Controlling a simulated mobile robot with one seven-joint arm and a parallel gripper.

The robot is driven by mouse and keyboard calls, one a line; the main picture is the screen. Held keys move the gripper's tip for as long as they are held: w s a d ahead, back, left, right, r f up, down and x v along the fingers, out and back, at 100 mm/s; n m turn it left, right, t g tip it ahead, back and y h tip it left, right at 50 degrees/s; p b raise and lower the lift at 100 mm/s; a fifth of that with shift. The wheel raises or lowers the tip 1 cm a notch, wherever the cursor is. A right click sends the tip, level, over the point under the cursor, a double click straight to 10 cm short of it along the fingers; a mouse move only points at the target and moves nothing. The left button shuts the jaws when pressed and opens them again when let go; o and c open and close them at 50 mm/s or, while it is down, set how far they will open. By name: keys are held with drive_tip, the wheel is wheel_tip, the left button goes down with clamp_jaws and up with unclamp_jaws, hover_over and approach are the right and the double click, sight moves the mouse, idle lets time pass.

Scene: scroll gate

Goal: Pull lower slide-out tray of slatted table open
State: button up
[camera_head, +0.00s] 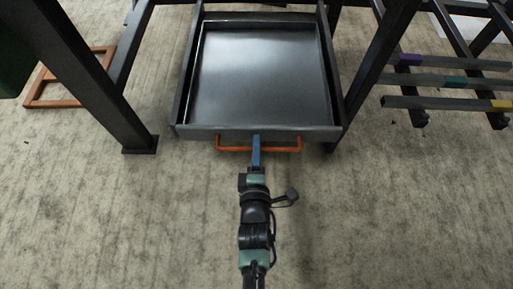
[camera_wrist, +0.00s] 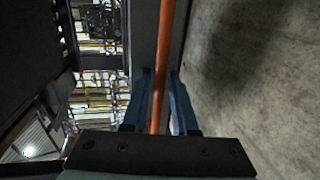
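The lower slide-out tray (camera_head: 262,75) is a dark, shallow, empty metal drawer under the slatted table frame. It stands out from the frame toward me, with its inside in view. An orange bar handle (camera_head: 284,149) runs along its front panel (camera_head: 205,134). My gripper (camera_head: 256,140) is at the middle of this handle. In the wrist view the orange handle (camera_wrist: 166,40) passes between the two blue fingers of my gripper (camera_wrist: 161,75), which are close against it on both sides.
Dark table legs (camera_head: 90,75) stand left and right of the tray. An orange frame (camera_head: 70,100) lies on the floor at left. A rack of grey bars with coloured blocks (camera_head: 455,82) is at right. The carpet (camera_head: 130,220) around my arm is clear.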

clamp_jaws()
idle(1.4)
